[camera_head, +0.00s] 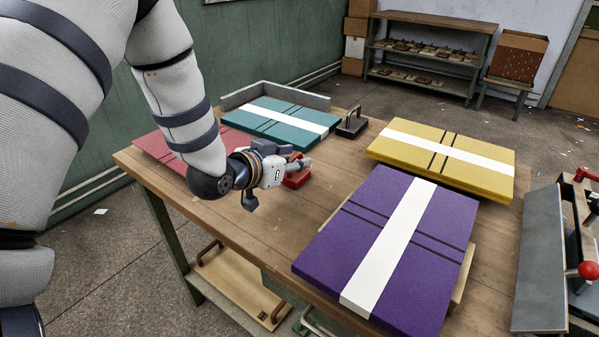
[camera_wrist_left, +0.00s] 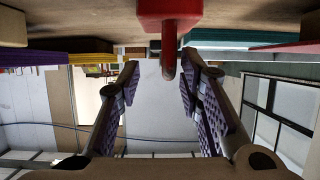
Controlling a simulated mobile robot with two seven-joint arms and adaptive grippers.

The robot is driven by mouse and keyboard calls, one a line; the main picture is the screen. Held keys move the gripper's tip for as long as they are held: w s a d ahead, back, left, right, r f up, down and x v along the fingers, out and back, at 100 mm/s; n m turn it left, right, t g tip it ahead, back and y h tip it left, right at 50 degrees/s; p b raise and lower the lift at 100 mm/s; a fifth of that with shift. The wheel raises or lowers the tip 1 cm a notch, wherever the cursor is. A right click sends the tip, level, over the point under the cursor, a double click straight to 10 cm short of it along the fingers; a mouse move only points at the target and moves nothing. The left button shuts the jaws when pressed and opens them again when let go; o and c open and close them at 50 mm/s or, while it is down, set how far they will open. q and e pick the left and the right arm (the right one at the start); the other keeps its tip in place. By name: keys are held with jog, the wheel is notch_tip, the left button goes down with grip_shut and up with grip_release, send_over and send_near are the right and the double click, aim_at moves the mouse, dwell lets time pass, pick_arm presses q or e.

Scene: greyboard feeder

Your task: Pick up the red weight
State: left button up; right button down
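The red weight (camera_head: 298,180) sits on the wooden table in the head view, partly hidden behind my left gripper (camera_head: 290,160). In the left wrist view, which looks upside down, the red weight (camera_wrist_left: 170,10) shows at the top centre with its handle toward the fingers. My left gripper (camera_wrist_left: 160,68) is open there, with its two purple-padded fingers spread on either side of the handle in the picture. Neither finger clearly touches the handle; how deep it lies between them I cannot tell. My right gripper is not in view.
Teal (camera_head: 275,119), yellow (camera_head: 440,157), purple (camera_head: 390,250) and pink (camera_head: 170,149) board stacks lie around on the table (camera_head: 320,200). A dark weight with a handle (camera_head: 352,123) stands beside the teal stack. A machine with a red knob (camera_head: 588,270) is at right.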

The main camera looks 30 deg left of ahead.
aim_at(299, 155)
pick_arm(q)
jog(key=x, duration=0.4)
jog(key=shift+w+a+f+b, duration=0.2)
jog(key=shift+w+a+b, duration=0.1)
jog(key=shift+a+b, duration=0.1)
jog(key=shift+w, duration=0.5)
jog(key=shift+r, duration=0.2)
grip_shut()
